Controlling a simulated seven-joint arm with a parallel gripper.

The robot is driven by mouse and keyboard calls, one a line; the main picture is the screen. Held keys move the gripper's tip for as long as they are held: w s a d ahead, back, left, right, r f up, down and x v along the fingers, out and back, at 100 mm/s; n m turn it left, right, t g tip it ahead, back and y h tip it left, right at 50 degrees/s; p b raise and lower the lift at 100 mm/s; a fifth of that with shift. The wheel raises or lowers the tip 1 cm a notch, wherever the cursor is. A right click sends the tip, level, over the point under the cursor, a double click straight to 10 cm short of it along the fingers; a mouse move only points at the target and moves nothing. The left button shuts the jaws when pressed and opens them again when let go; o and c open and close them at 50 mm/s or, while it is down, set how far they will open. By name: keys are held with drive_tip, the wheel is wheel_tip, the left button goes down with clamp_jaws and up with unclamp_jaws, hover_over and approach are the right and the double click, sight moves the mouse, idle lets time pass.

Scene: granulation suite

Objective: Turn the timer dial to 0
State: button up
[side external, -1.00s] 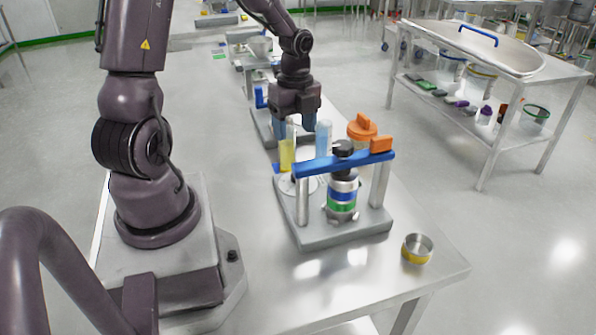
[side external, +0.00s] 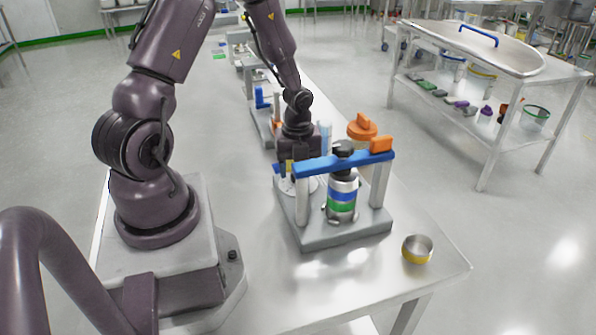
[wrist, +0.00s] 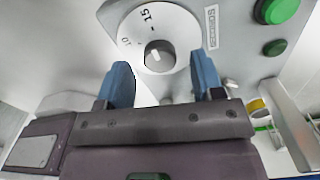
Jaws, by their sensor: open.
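The timer dial (wrist: 170,18) is a white disc with dark numbers, among them 15 and 10, in the wrist view. A grey round knob (wrist: 157,58) with a short white mark stands at its middle. I cannot tell exactly which number the mark points to. My gripper (wrist: 161,66) is open, with one blue finger on each side of the knob and a gap showing on both sides. In the side external view my gripper (side external: 299,168) is low behind the blue crossbar, and its fingertips are partly hidden.
The wrist view shows a green button (wrist: 281,9) and a label reading "Seconds" (wrist: 211,27).

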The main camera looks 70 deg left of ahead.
drive_tip(key=shift+f, duration=0.8)
drive_tip(key=c, duration=0.9)
